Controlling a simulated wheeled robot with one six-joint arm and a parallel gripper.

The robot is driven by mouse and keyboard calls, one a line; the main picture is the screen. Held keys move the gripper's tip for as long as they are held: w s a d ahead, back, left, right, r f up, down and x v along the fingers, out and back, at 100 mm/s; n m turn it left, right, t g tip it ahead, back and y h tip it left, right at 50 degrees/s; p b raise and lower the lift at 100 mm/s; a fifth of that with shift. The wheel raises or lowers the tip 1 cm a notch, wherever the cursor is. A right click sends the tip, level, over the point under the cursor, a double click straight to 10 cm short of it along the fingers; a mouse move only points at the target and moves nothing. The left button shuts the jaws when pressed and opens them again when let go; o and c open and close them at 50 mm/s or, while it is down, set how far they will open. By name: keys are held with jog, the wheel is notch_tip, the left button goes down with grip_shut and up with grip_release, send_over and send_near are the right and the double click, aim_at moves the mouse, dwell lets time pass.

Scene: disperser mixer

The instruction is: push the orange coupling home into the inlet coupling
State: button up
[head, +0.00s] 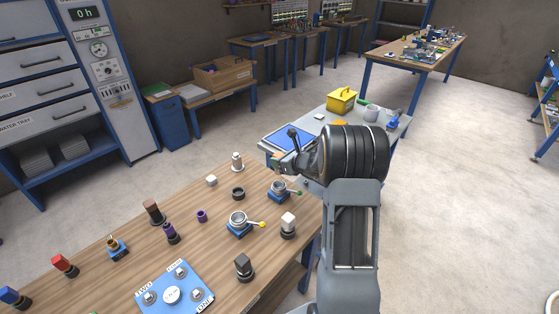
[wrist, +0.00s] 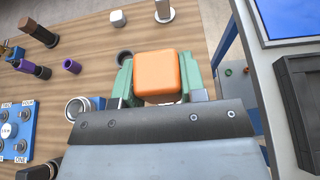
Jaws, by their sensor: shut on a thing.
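In the wrist view, my gripper (wrist: 158,82) has its green fingers on both sides of an orange block-shaped piece (wrist: 158,73), the orange coupling, and is shut on it. Its lower end is hidden behind my gripper. Two silver round fittings on blue bases stand there: one with a green lever (head: 279,187), one with a yellow lever (head: 240,220). I cannot tell which is the inlet coupling, or whether the orange piece touches one.
A white-topped black piece (head: 288,224) is close to the yellow lever. A blue panel (head: 173,290) lies at front. A grey table (head: 395,133) stands beyond the bench.

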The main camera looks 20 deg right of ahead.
jog(key=shift+f+b, duration=2.25)
jog(key=shift+f, duration=0.3)
jog(key=shift+f+b, duration=2.05)
jog(key=shift+b, duration=0.55)
jog(key=o, duration=1.1)
jog(key=v, duration=1.4)
jog(key=shift+w+f, duration=0.1)
